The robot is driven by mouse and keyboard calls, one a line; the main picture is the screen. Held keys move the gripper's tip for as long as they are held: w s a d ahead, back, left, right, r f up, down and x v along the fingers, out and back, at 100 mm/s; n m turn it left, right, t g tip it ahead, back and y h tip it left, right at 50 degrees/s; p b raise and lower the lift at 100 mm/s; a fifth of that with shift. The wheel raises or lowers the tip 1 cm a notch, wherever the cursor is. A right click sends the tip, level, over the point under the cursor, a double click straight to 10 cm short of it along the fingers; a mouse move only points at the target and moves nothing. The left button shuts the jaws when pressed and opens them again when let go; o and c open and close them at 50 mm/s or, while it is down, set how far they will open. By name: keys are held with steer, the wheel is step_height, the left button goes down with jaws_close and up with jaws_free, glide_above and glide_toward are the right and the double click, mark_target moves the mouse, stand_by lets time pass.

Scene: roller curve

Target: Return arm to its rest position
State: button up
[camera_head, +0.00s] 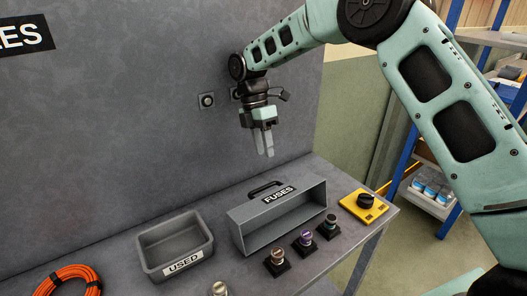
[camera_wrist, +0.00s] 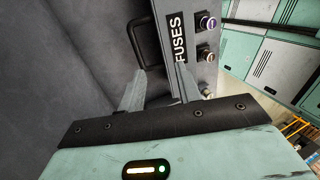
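My gripper (camera_head: 265,152) hangs with its fingers pointing down, in the air in front of the grey wall panel and above the back of the bench. In the wrist view my gripper (camera_wrist: 160,72) shows two pale fingers standing apart with nothing between them, so it is open and empty. My arm reaches in from the upper right, bent at the elbow. The grey box labelled FUSES (camera_head: 247,238) stands on the bench below my gripper. Its label and black handle (camera_wrist: 143,42) show beyond the fingers in the wrist view.
A grey bin labelled USED (camera_head: 150,262) sits left of the box. Several fuses on black bases (camera_head: 304,243) stand before the box. A yellow block (camera_head: 352,206) with a black knob lies at right, an orange cable coil (camera_head: 72,272) at left. Blue-framed shelves (camera_head: 407,150) stand at right.

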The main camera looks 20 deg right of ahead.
steer(key=s+a+r+m+t, duration=0.1)
steer(key=s+a+r+m, duration=0.15)
steer(key=s, duration=0.25)
steer(key=s+a+r+m, duration=0.1)
steer(key=s+a, duration=0.3)
steer(key=s, duration=0.2)
steer(key=s+d+f+m+t+y+b, duration=0.1)
steer(key=s+m, duration=0.9)
steer(key=s, duration=1.4)
steer(key=shift+s+d+t+y, duration=0.35)
steer(key=shift+d+t+y, duration=0.05)
steer(key=shift+d+t, duration=0.45)
